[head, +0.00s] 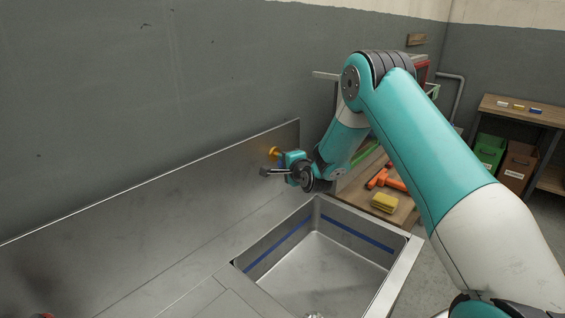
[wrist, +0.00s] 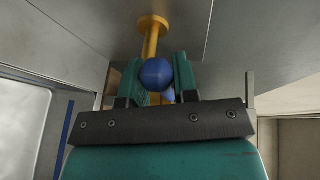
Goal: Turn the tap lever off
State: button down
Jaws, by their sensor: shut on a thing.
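The tap is a yellow brass fitting (wrist: 152,30) on the metal splashback, with a round flange and a stem. It also shows in the head view (head: 273,152), just beyond my gripper. A blue ball-shaped part (wrist: 157,73), which looks like the lever's knob, is at the stem's end in the wrist view. My gripper (wrist: 159,78) has its teal fingers on either side of the blue part and is shut on it. In the head view my gripper (head: 280,165) is at the splashback above the sink's back corner. The rest of the lever is mostly hidden by the fingers.
A steel sink basin (head: 335,262) with a blue line lies in front of the splashback (head: 160,215). A wooden bench (head: 402,208) at the right holds an orange tool (head: 386,180) and a yellow sponge (head: 385,202). Green and brown bins (head: 517,165) stand under a far shelf.

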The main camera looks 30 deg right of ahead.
jog(key=c, duration=1.3)
grip_release()
jog(key=shift+w+d+r, duration=0.15)
jog(key=shift+d+r, duration=0.1)
jog(key=shift+r, duration=0.05)
jog(key=shift+o, duration=1)
jog(key=shift+d+f, duration=0.1)
jog(key=shift+f, duration=0.1)
jog(key=b+v, duration=0.8)
jog(key=v, duration=0.9)
jog(key=shift+s+a, duration=0.2)
jog(key=shift+s, duration=0.05)
